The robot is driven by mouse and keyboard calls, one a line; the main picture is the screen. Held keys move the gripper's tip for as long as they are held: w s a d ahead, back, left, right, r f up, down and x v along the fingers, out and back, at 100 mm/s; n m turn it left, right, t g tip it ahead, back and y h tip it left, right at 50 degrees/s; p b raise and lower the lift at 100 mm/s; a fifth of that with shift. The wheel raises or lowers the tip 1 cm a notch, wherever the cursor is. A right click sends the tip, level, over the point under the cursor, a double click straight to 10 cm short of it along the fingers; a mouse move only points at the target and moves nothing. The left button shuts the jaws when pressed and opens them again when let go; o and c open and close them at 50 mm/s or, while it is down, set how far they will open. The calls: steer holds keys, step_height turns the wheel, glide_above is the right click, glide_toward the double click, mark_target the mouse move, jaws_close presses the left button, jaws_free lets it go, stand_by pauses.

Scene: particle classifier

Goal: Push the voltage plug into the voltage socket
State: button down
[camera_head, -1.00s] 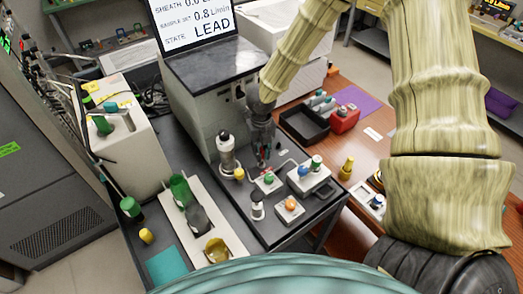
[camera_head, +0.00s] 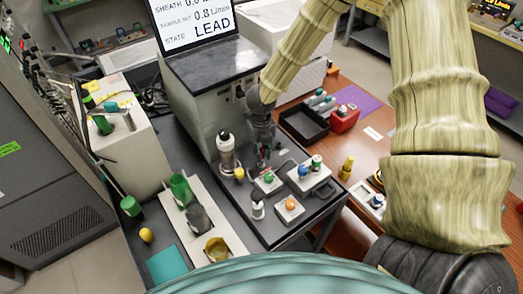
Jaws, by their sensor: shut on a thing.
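My gripper (camera_head: 263,158) points down in front of the grey instrument with the screen, above the back of the dark bench. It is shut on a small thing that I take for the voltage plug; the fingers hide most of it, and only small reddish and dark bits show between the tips. I cannot pick out the voltage socket for sure. Just in front of the gripper is a white block with a green knob (camera_head: 268,179). Whether the held thing touches anything is too small to tell.
A white-and-black cylinder (camera_head: 227,158) stands close left of my gripper. White blocks with a blue knob (camera_head: 303,171) and an orange knob (camera_head: 291,204) stand to the right and front. The instrument (camera_head: 205,95) rises behind. A black tray (camera_head: 303,124) lies further right.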

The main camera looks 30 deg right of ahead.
mark_target(262, 149)
steer(key=shift+f+b, duration=0.75)
steer(key=shift+f, duration=0.65)
steer(key=c, duration=1.3)
jaws_free()
steer(key=shift+r, duration=0.15)
step_height(262, 149, up, 12)
steer(key=shift+f, duration=0.15)
